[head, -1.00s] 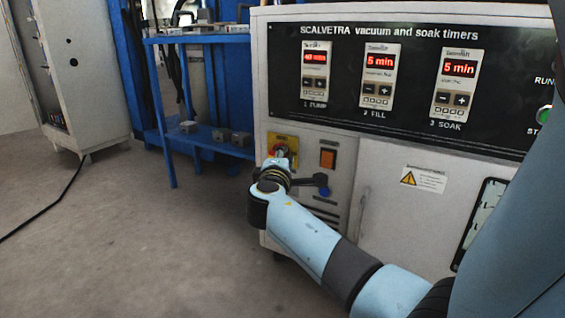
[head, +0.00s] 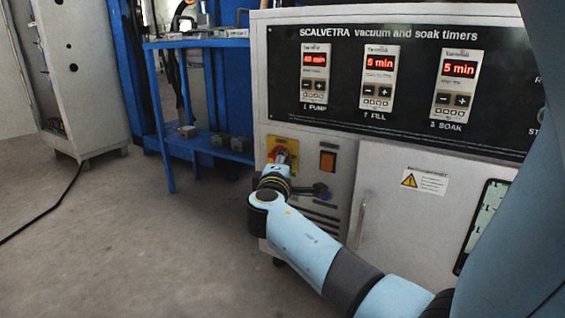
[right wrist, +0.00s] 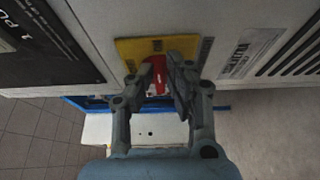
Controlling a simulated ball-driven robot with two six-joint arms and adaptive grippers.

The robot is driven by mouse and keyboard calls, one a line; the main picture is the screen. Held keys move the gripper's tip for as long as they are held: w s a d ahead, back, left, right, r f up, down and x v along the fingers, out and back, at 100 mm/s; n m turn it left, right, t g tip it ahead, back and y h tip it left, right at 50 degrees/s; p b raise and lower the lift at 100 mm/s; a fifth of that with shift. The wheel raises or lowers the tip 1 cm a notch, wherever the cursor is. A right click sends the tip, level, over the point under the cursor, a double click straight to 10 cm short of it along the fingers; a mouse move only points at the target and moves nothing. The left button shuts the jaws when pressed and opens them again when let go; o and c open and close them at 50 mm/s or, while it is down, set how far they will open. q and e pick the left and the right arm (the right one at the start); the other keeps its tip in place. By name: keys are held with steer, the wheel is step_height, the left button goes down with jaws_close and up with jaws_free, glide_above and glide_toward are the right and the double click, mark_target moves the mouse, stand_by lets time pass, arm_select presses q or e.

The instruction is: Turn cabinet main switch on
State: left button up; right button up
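The main switch is a red rotary handle (head: 280,154) on a yellow plate (head: 291,145), on the front of the light grey cabinet (head: 400,155). My right gripper (head: 282,166) is right at the handle and covers part of it. In the right wrist view, the red handle (right wrist: 157,74) lies between the two fingers of my right gripper (right wrist: 160,78), in front of the yellow plate (right wrist: 128,48). The fingers appear closed on its sides. The handle's exact angle is hard to read. My left gripper is not in view.
An orange rocker switch (head: 328,161) sits right of the yellow plate. Three lit red timers, the middle one (head: 380,75), are above. A blue bench (head: 205,148) stands left of the cabinet. The floor (head: 130,240) in front is clear.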

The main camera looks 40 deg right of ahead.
steer(key=o, duration=0.3)
steer(key=shift+a, duration=0.1)
steer(key=v, duration=0.7)
steer(key=shift+s+a, duration=0.15)
steer(key=shift+s, duration=0.05)
